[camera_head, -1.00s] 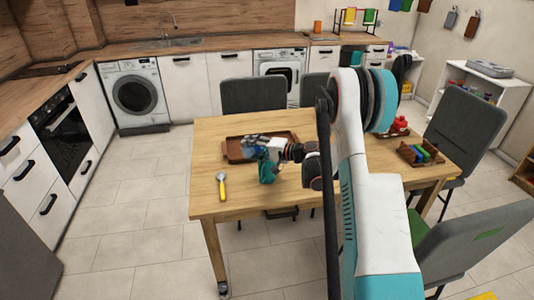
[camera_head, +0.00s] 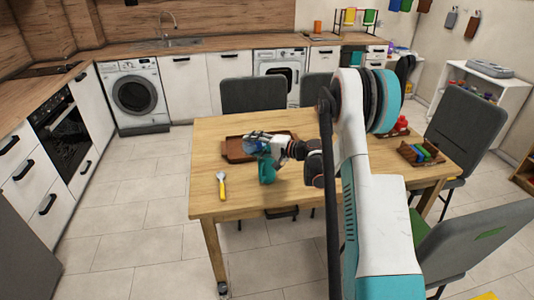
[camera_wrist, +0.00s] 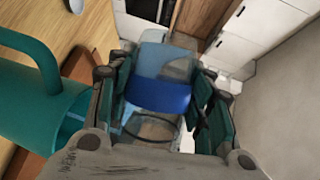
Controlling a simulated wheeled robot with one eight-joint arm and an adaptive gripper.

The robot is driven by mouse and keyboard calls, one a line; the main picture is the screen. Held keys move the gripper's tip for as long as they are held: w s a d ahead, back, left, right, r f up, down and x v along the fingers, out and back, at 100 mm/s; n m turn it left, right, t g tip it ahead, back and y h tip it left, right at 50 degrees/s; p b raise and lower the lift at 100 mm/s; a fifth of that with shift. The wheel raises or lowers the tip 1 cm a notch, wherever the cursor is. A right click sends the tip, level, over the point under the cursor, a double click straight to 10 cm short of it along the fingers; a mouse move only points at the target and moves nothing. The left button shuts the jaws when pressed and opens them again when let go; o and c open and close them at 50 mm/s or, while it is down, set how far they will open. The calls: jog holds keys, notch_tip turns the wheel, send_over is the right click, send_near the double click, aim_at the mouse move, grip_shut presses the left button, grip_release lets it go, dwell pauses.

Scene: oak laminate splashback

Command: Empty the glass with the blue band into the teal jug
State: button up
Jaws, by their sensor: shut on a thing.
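The glass with the blue band (camera_wrist: 160,96) is between the fingers of my gripper (camera_wrist: 166,104), which is shut on it. In the head view the glass (camera_head: 251,147) is held above the table, just above and left of the teal jug (camera_head: 266,172), and it is partly hidden by my gripper (camera_head: 262,144). The jug stands on the table; in the wrist view its handle and open rim (camera_wrist: 76,122) are at the left, close beside my gripper. The glass looks tilted, but its contents are hard to make out.
A brown tray (camera_head: 233,150) lies behind the jug on the wooden table (camera_head: 215,135). A yellow-handled utensil (camera_head: 222,187) lies left of the jug. A brown rack with coloured items (camera_head: 410,158) and a red object (camera_head: 402,123) are at the right. Chairs surround the table.

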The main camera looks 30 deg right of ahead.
jog(key=shift+d+f+m+b, duration=0.1)
jog(key=shift+f+m+b, duration=0.15)
jog(key=shift+m+b, duration=0.35)
dwell(0.3)
jog(key=shift+d+r+y, duration=0.1)
jog(key=shift+r+y, duration=0.05)
jog(key=shift+y, duration=0.25)
